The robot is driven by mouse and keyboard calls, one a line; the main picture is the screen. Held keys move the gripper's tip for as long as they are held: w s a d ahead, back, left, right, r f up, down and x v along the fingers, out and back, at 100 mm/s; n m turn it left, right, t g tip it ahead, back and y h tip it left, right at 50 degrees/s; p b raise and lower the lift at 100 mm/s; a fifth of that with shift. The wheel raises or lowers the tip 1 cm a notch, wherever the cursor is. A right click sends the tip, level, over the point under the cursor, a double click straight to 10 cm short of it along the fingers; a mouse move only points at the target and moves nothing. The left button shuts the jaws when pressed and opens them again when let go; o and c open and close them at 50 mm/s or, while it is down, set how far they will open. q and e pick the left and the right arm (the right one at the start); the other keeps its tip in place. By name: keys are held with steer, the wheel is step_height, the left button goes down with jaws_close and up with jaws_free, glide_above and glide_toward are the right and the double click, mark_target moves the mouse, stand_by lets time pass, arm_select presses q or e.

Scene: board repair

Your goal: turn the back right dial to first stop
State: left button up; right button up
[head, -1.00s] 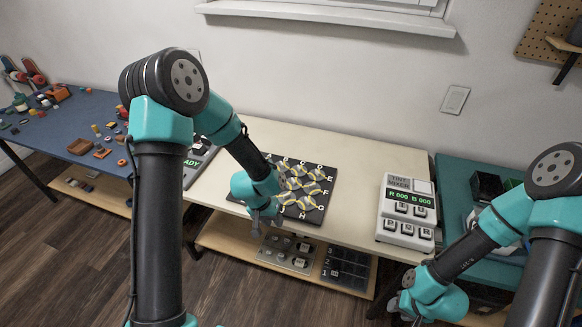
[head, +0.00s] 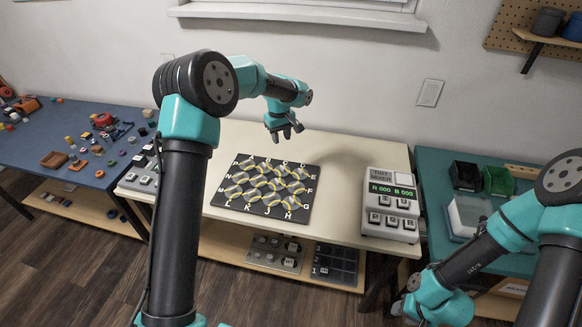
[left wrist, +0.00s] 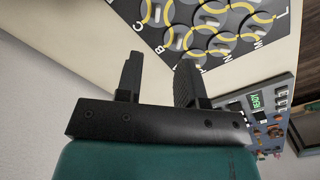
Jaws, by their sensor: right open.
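A black board (head: 304,208) with letters along its edges lies on the cream table. It carries several round dials with yellow curves. The back right dial (head: 299,173) is in the corner by D and E; its stop marks are too small to read. The board's back left part also shows in the left wrist view (left wrist: 150,32). My left gripper (head: 287,131) hangs empty above the table behind the board, apart from the dials. Its two fingers stand apart in the left wrist view (left wrist: 160,80). My right gripper (head: 415,316) is open, low at the front right, away from the board.
A tint mixer box (head: 391,207) stands right of the board. A grey console (head: 143,172) with a lit READY screen in the left wrist view (left wrist: 262,101) stands left.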

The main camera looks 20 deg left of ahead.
mark_target(282, 167)
arm_select(q)
steer(key=shift+w+a+r+n, duration=0.1)
steer(key=shift+w+r+n, duration=0.35)
steer(key=shift+r, duration=0.3)
steer(key=shift+f, duration=0.1)
step_height(282, 167, down, 17)
steer(key=shift+f, duration=0.2)
stand_by(0.3)
jaws_close()
